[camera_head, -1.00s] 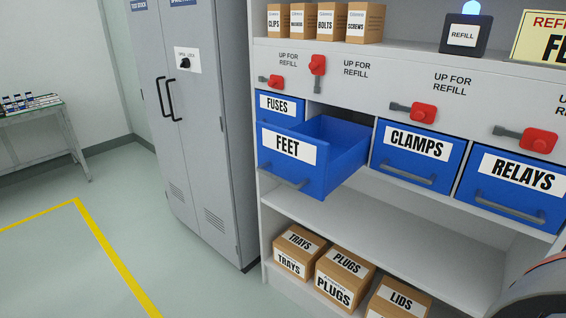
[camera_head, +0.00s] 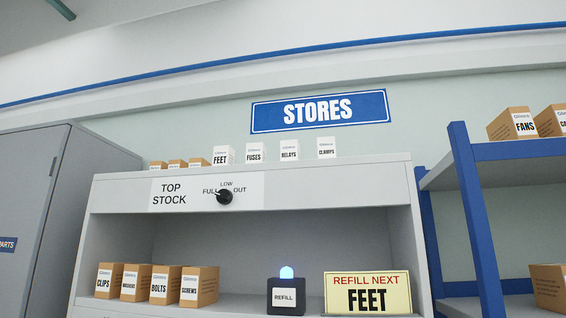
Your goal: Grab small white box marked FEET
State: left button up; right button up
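The small white box marked FEET (camera_head: 223,155) stands upright on top of the grey stores cabinet (camera_head: 330,184). It is the leftmost of a row of small white boxes, with brown boxes just to its left. Neither of my grippers shows in this view. The blue FEET drawer is out of view now.
White boxes marked FUSES (camera_head: 255,152), RELAYS (camera_head: 289,150) and CLAMPS (camera_head: 327,148) stand right of it. A black knob (camera_head: 225,197) sits on the TOP STOCK panel below. The shelf holds brown boxes (camera_head: 158,285), a lit REFILL unit (camera_head: 286,296) and a yellow FEET sign (camera_head: 367,293).

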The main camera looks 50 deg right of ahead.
aim_at(222, 156)
jog(key=z, duration=1.6)
